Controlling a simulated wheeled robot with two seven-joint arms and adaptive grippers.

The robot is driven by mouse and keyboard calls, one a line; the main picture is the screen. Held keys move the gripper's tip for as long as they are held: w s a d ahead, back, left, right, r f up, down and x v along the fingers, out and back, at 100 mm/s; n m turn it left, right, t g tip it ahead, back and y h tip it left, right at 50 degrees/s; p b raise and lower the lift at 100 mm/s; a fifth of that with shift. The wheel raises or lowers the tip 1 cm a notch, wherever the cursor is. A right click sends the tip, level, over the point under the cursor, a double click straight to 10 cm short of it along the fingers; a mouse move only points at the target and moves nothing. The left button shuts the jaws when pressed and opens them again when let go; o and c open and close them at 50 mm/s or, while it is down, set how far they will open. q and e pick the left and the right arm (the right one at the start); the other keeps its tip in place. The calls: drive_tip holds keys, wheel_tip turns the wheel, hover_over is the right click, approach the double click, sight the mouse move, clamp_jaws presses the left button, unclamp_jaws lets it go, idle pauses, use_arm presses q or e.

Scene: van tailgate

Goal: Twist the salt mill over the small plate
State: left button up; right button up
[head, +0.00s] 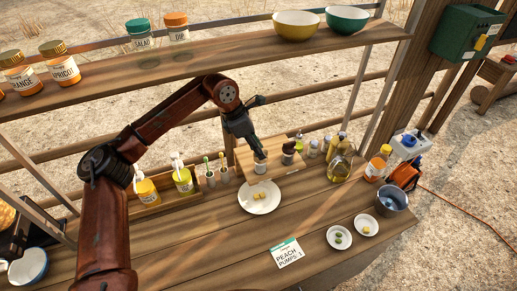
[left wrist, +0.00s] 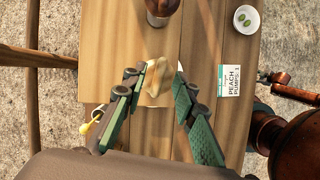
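The small white plate (head: 259,207) holds yellow pieces and lies on the counter in the head view. A mill (head: 261,167) stands behind it by the wooden board, its top partly hidden by my left gripper (head: 257,153). A dark-topped mill (head: 289,155) stands to its right. In the left wrist view my left gripper (left wrist: 162,72) has its fingers apart on both sides of a pale, streaked object (left wrist: 157,82), seemingly the salt mill; firm contact does not show. A dark brown cylinder (left wrist: 160,8) stands beyond. The small plate is not clear there.
A peach pumps card (head: 287,253), an olive dish (head: 339,245) and another small dish (head: 365,232) lie in front. Pump bottles (head: 183,181) stand left, an oil bottle (head: 341,165) right. A shelf (head: 220,48) with jars and bowls crosses above the counter.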

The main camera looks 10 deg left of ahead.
use_arm(q)
drive_tip(key=s+a, duration=0.5)
drive_tip(key=a, duration=0.6)
drive_tip(key=shift+a+r, duration=0.2)
drive_tip(key=shift+r, duration=0.1)
